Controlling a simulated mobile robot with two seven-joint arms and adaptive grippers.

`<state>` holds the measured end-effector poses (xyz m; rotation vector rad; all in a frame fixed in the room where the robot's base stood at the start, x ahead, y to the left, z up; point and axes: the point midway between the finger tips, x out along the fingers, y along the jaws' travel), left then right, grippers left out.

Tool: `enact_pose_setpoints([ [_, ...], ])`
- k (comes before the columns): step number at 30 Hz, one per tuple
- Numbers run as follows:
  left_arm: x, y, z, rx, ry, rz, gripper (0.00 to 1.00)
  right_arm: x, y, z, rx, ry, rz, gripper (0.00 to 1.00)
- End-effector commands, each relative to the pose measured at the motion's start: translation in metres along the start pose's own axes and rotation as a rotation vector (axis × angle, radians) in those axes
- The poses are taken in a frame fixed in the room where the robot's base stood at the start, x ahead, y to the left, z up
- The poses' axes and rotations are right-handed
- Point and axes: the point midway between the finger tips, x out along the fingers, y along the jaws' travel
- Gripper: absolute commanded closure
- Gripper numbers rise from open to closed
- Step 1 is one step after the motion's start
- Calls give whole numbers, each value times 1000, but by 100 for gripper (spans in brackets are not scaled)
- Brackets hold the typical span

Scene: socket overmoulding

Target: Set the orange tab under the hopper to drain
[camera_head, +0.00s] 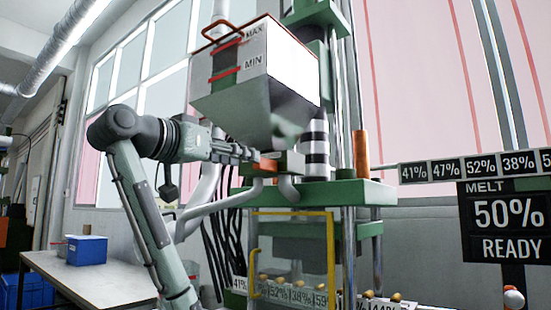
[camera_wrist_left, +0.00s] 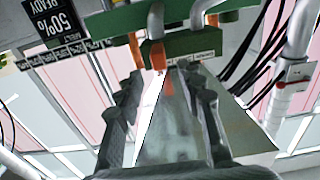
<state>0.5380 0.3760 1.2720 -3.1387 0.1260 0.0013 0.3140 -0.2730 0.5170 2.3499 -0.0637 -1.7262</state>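The hopper (camera_head: 258,80) is a grey-white bin with MAX and MIN marks. Its tapered bottom sits over a green block on the machine. The small orange tab (camera_head: 267,165) is on the left end of that block, under the hopper. In the left wrist view the orange tab (camera_wrist_left: 168,84) lies between and beyond the finger tips. My left gripper (camera_head: 254,157) has its tips right by the tab; in the wrist view its fingers (camera_wrist_left: 164,76) are spread with a gap around the tab. I cannot tell whether either finger touches it. My right gripper is in neither view.
A green machine deck (camera_head: 350,193) carries a striped black-and-white column (camera_head: 315,150) and a copper-coloured cylinder (camera_head: 360,150). A yellow guard frame (camera_head: 331,260) stands below. A sign (camera_head: 508,215) reads MELT 50% READY. A table with a blue bin (camera_head: 87,250) is at left.

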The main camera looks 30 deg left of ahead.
Motion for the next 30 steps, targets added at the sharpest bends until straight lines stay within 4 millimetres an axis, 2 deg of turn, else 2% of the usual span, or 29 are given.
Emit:
enact_pose_setpoints([
  [5,10,3,-4,1,-2,0,62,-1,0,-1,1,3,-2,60],
  [12,48,3,-4,1,-3,1,62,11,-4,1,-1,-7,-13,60],
  [18,72,2,-4,2,0,0,62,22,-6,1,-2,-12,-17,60],
  [29,78,2,-3,2,1,-2,62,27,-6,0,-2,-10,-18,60],
  [30,78,2,-3,2,1,-2,67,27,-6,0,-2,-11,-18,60],
])
